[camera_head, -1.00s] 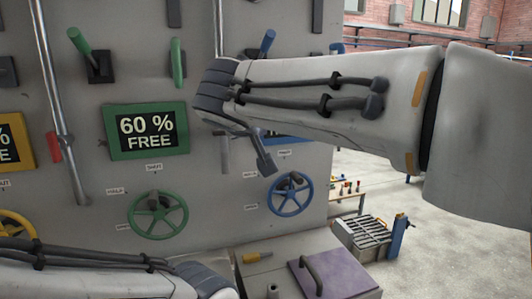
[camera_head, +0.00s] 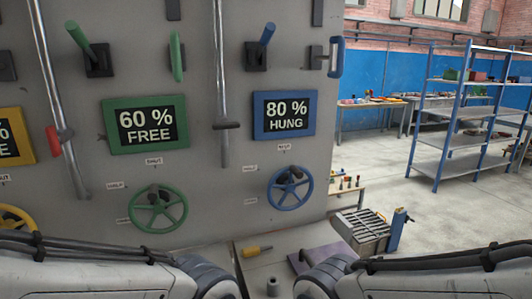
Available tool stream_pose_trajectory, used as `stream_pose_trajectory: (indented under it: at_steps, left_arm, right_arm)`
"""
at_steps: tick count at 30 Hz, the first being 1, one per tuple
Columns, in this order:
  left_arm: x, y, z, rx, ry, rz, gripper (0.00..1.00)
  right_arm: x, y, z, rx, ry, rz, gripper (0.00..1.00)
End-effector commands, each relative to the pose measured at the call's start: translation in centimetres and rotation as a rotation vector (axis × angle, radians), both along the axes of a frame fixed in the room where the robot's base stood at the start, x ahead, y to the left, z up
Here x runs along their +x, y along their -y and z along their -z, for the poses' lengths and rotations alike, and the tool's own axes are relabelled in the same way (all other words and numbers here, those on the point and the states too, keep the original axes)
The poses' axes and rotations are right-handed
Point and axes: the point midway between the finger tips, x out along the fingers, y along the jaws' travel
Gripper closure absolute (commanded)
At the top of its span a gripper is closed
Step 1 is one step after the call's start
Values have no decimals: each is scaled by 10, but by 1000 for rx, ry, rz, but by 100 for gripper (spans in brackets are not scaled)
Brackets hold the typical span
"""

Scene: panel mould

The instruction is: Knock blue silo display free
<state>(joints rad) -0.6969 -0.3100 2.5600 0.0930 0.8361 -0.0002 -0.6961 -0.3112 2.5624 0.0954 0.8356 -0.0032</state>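The blue-framed display (camera_head: 285,115) on the grey panel reads "80 % HUNG". Above it a blue-handled lever (camera_head: 267,35) tilts up on a dark base, and a blue handle (camera_head: 336,57) sits at the panel's right edge. Below the display is a blue handwheel (camera_head: 290,188). Labels around the wheel are too small to read surely. My two arms come in low from the left and right, and their wrists bend down out of the frame at the bottom middle. Neither gripper's fingers show.
A green display (camera_head: 146,124) reads "60 % FREE" above a green handwheel (camera_head: 157,209). Metal rods (camera_head: 220,80) run down the panel. A yellow-handled item (camera_head: 257,251) and a partly hidden purple plate (camera_head: 318,255) lie below. Open floor and blue shelves (camera_head: 470,120) are at right.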

Motion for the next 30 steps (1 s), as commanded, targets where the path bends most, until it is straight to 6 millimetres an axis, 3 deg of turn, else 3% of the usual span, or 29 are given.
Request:
stream_pose_trajectory:
  at_steps: [26,27,30]
  left_arm:
    - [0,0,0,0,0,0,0]
    - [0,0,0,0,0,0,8]
    - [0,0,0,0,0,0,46]
  right_arm:
    - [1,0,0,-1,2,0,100]
    - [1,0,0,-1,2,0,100]
    - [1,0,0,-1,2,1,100]
